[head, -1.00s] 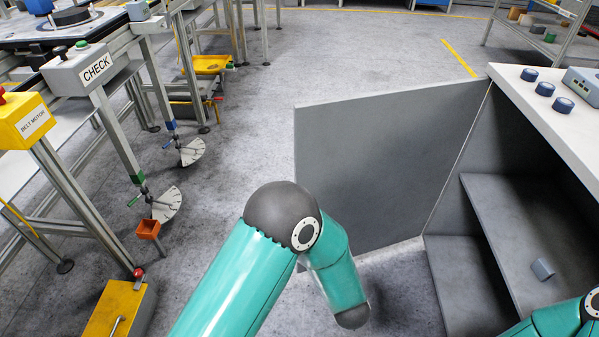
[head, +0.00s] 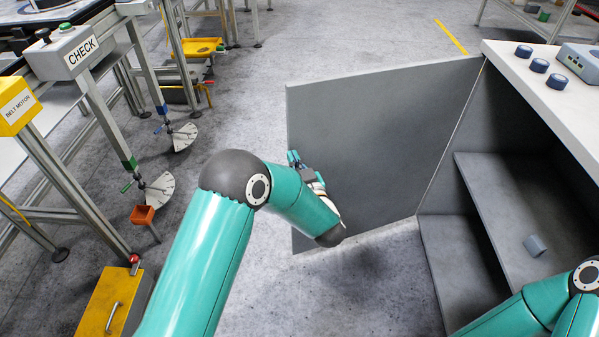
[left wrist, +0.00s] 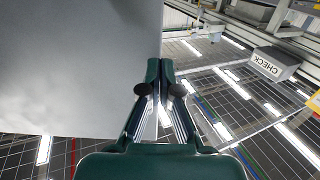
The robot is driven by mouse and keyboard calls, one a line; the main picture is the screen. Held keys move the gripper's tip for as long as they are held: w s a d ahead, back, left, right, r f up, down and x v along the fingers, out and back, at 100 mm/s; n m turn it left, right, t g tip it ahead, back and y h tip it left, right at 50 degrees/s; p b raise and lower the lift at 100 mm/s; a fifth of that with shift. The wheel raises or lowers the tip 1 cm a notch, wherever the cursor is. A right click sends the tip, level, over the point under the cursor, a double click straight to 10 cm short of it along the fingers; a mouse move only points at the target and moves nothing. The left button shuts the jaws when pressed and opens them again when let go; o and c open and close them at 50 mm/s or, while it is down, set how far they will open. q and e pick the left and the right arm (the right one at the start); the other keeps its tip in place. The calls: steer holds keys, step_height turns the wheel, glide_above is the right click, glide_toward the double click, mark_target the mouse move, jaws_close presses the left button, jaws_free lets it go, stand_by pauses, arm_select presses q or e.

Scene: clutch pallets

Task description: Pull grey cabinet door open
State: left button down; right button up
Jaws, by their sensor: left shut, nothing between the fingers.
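The grey cabinet door (head: 385,130) stands swung wide open, hinged at the right on the grey cabinet (head: 450,230). My left arm reaches across to the door's inner side. My left gripper (head: 293,158) is in front of the door near its free left edge, partly hidden behind my forearm. In the left wrist view the gripper (left wrist: 167,65) is shut and empty, with its fingertips beside the edge of the grey door (left wrist: 75,65). I cannot tell whether they touch it. My right arm shows at the lower right, but its gripper is out of view.
Inside the cabinet are shelves, one with a small grey block (head: 535,245). The white top carries blue knobs (head: 539,66) and a grey-blue box (head: 582,62). Left are the CHECK box (head: 62,52), a belt motor box (head: 17,106) and a yellow box (head: 112,300).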

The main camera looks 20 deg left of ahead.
arm_select(q)
steer(key=shift+w+a, duration=0.25)
steer(key=shift+w, duration=0.1)
steer(key=shift+a, duration=0.1)
